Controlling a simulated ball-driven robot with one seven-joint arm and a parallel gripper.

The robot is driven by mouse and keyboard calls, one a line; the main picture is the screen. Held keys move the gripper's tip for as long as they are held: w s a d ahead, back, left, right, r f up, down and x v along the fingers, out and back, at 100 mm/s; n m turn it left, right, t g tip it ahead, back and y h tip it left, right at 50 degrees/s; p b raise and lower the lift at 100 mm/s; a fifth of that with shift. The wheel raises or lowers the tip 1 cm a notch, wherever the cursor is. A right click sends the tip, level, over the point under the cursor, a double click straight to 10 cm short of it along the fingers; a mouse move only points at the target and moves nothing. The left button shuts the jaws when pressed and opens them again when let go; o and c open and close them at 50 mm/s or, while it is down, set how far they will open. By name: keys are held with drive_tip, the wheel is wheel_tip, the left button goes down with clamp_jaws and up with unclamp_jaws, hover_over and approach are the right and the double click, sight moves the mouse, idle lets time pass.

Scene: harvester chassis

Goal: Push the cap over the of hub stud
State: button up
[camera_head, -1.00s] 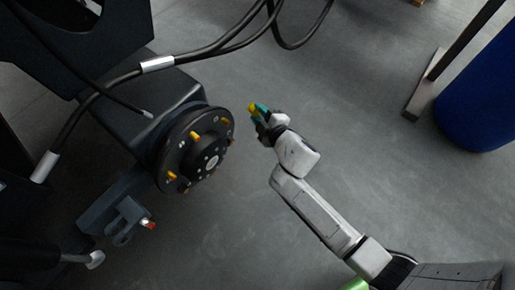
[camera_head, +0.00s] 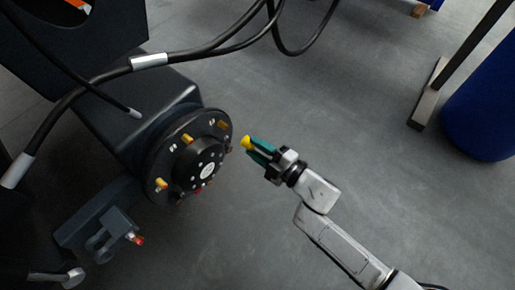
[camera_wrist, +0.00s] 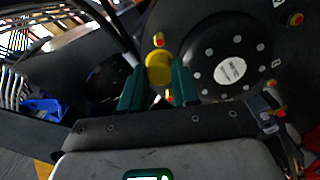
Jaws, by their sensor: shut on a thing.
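The yellow cap (camera_head: 246,142) is between the teal fingertips of my gripper (camera_head: 258,150), which is shut on it. The gripper is to the right of the round black hub (camera_head: 207,171), with a gap of floor between them in the head view. Several yellow-orange hub studs (camera_head: 187,138) ring the hub face. In the wrist view the cap (camera_wrist: 159,66) sits between the fingers (camera_wrist: 158,88), in front of the hub's left side. One stud (camera_wrist: 158,40) shows just above the cap, and others (camera_wrist: 295,19) show at the right. The cap's far side is hidden.
Black hoses (camera_head: 215,46) with silver fittings arch above the hub. A bracket with a red-tipped pin (camera_head: 137,239) is below it. A blue drum (camera_head: 484,118) and a dark post (camera_head: 458,62) stand at the right. The floor between is clear.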

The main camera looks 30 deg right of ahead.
drive_tip(key=x, duration=0.6)
idle(0.6)
drive_tip(key=shift+w+p, duration=0.3)
drive_tip(key=shift+w, duration=0.15)
drive_tip(key=shift+w+a, duration=0.15)
drive_tip(key=shift+w, duration=0.15)
drive_tip(key=shift+x, duration=1)
drive_tip(key=o, duration=0.9)
drive_tip(key=shift+f, duration=0.1)
